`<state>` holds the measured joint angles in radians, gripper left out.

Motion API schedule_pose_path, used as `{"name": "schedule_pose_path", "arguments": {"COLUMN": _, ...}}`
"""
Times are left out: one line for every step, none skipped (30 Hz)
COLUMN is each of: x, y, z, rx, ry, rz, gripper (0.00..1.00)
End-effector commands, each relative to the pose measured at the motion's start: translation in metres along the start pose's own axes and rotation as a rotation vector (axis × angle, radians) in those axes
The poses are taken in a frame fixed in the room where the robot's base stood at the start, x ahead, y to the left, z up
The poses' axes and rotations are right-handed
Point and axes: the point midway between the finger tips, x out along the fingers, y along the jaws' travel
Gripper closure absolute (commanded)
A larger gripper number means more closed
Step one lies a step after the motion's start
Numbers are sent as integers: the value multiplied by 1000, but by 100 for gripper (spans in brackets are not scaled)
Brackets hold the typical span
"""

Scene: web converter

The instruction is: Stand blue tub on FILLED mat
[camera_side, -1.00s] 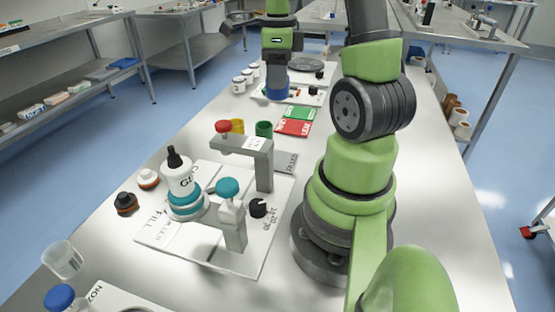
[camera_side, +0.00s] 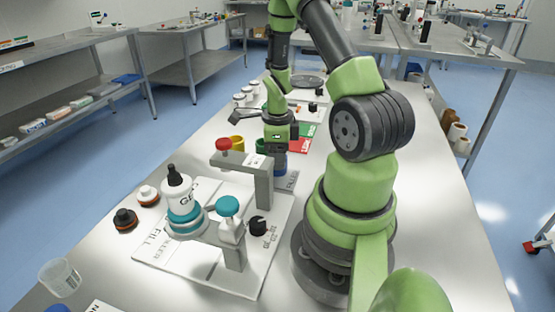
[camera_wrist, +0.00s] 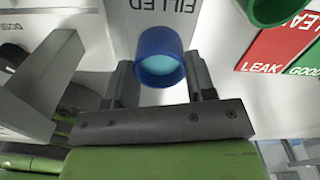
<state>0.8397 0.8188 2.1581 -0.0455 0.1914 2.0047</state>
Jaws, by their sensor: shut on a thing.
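The blue tub (camera_side: 281,165) is upright between the fingers of my gripper (camera_side: 281,150), at the far end of the filling station. In the wrist view the blue tub (camera_wrist: 160,42) shows a teal content inside, and my gripper (camera_wrist: 160,72) is shut on it from both sides. The grey FILLED mat (camera_side: 289,182) lies under and just in front of the tub. In the wrist view the FILLED mat (camera_wrist: 125,20) shows its lettering beside the tub. I cannot tell whether the tub's base touches the mat.
The red LEAK mat (camera_wrist: 274,50) and green GOOD mat (camera_wrist: 306,62) lie close by.

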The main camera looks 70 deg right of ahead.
Motion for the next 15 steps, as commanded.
{"name": "schedule_pose_path", "arguments": {"x": 8, "y": 0, "z": 0, "rx": 0, "ry": 2, "rz": 3, "gripper": 74}}
{"name": "schedule_pose_path", "arguments": {"x": 11, "y": 0, "z": 0, "rx": 0, "ry": 2, "rz": 3, "gripper": 74}}
{"name": "schedule_pose_path", "arguments": {"x": 14, "y": 0, "z": 0, "rx": 0, "ry": 1, "rz": 1, "gripper": 74}}
{"name": "schedule_pose_path", "arguments": {"x": 15, "y": 0, "z": 0, "rx": 0, "ry": 1, "rz": 1, "gripper": 74}}
{"name": "schedule_pose_path", "arguments": {"x": 16, "y": 0, "z": 0, "rx": 0, "ry": 0, "rz": 0, "gripper": 74}}
{"name": "schedule_pose_path", "arguments": {"x": 16, "y": 0, "z": 0, "rx": 0, "ry": 0, "rz": -1, "gripper": 74}}
{"name": "schedule_pose_path", "arguments": {"x": 16, "y": 0, "z": 0, "rx": 0, "ry": -1, "rz": -1, "gripper": 74}}
{"name": "schedule_pose_path", "arguments": {"x": 16, "y": 0, "z": 0, "rx": 0, "ry": -1, "rz": -2, "gripper": 74}}
{"name": "schedule_pose_path", "arguments": {"x": 16, "y": 0, "z": 0, "rx": 0, "ry": -1, "rz": -2, "gripper": 74}}
{"name": "schedule_pose_path", "arguments": {"x": 16, "y": 0, "z": 0, "rx": 0, "ry": -1, "rz": -2, "gripper": 74}}
{"name": "schedule_pose_path", "arguments": {"x": 16, "y": 0, "z": 0, "rx": 0, "ry": -1, "rz": -2, "gripper": 74}}
{"name": "schedule_pose_path", "arguments": {"x": 16, "y": 0, "z": 0, "rx": 0, "ry": -1, "rz": -1, "gripper": 74}}
{"name": "schedule_pose_path", "arguments": {"x": 16, "y": 0, "z": 0, "rx": 0, "ry": 0, "rz": -1, "gripper": 74}}
{"name": "schedule_pose_path", "arguments": {"x": 17, "y": 0, "z": 0, "rx": 0, "ry": 0, "rz": -1, "gripper": 74}}
{"name": "schedule_pose_path", "arguments": {"x": 18, "y": 0, "z": 0, "rx": 0, "ry": 0, "rz": -1, "gripper": 74}}
